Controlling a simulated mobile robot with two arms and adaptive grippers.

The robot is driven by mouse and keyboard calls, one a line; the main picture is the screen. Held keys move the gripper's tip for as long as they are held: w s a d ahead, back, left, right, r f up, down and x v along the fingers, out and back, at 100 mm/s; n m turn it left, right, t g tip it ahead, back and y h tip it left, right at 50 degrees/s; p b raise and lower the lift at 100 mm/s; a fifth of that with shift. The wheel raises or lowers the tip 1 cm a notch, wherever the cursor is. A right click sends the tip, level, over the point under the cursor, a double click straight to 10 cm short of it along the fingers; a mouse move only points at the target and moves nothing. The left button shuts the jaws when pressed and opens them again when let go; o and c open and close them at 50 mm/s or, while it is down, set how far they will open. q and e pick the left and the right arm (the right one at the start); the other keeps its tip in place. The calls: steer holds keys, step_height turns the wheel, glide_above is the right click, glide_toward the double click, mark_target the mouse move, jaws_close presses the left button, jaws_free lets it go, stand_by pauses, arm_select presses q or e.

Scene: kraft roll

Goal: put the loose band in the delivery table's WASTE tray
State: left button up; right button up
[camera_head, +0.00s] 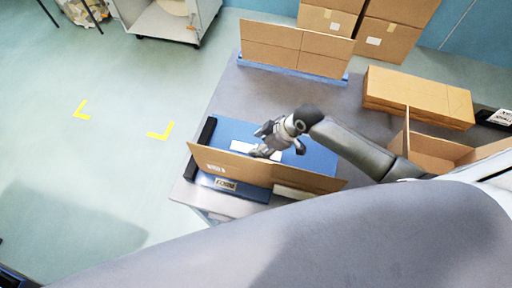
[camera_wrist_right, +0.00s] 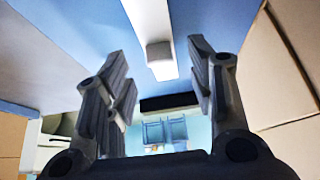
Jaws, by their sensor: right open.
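My right gripper (camera_head: 270,137) is open and empty over a blue board (camera_head: 312,160) on the grey table, behind an upright cardboard panel. In the right wrist view its two fingers (camera_wrist_right: 160,90) are apart, with nothing between their tips. A white strip (camera_head: 241,147) lies on the blue board by the gripper. The strip also shows in the wrist view (camera_wrist_right: 148,12), with a small grey block (camera_wrist_right: 159,55) on it. I cannot tell whether the strip is the loose band. I cannot make out a WASTE label; small labels are unreadable. My left gripper is out of view.
The upright cardboard panel (camera_head: 250,172) stands close in front of the gripper. A second panel (camera_head: 296,48) stands at the back. Flat cardboard (camera_head: 418,95) is stacked at right, near an open box (camera_head: 432,150) and a black labelled object (camera_head: 492,118). Floor at left is mostly clear.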

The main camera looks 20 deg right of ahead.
steer(key=shift+x, duration=1.1)
steer(key=c, duration=0.8)
steer(key=shift+c, duration=0.3)
